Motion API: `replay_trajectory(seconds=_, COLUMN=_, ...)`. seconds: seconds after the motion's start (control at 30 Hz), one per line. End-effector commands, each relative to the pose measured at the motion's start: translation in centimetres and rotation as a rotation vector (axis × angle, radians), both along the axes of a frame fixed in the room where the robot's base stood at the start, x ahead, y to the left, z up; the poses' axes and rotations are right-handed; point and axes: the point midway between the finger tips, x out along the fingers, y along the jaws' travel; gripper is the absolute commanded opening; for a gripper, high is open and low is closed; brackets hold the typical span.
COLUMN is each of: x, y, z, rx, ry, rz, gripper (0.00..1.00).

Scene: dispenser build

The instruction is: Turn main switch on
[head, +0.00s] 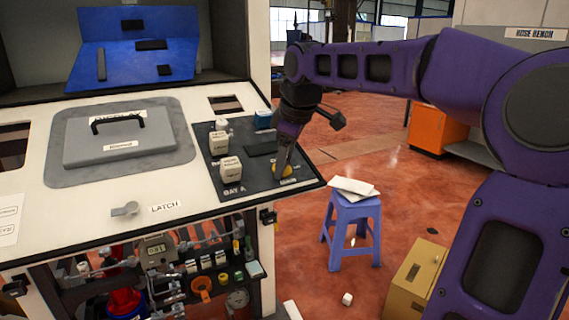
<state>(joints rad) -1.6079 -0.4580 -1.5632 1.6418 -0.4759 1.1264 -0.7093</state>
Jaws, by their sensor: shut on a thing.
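My purple arm reaches in from the right and my gripper (281,171) points down at the panel. The switch's on or off position cannot be read. A small label lies just in front of it, too small to read.
White blocks (231,170) stand on the panel left of my gripper, and a blue block (264,119) behind. A lidded hatch (118,138) and a latch (126,209) are further left. A blue stool (352,232) and cardboard box (413,279) stand on the floor at right.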

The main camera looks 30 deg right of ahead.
Motion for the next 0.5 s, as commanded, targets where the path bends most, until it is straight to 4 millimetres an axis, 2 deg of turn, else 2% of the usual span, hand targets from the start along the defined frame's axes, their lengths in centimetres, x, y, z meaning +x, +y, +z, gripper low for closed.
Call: replay_trajectory(seconds=0.5, x=0.01, y=0.02, z=0.03, rx=0.178, ry=0.005, rz=-0.442, gripper=0.04)
